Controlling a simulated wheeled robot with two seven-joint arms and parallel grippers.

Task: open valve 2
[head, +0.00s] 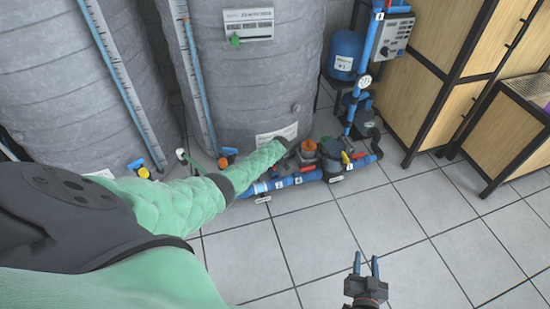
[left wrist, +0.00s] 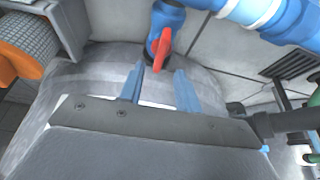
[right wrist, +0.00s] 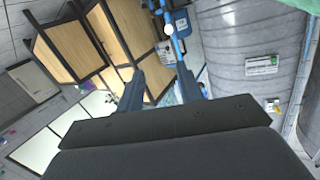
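The valve manifold of blue pipes (head: 315,176) runs along the floor in front of a grey tank. In the left wrist view a red valve handle (left wrist: 162,47) on a blue pipe fitting lies just beyond my left gripper (left wrist: 160,70). The left fingers are apart, with nothing held between them. In the head view the left fingers are hidden behind the arm and pipework. My right gripper (head: 367,264) is open and empty above the floor.
Large grey tanks (head: 265,85) stand behind the pipes. A blue vessel (head: 345,55), a gauge (head: 365,82) and a control box (head: 396,37) are at the back. Wooden cabinets (head: 420,60) stand at the right. The tiled floor (head: 410,215) in front is clear.

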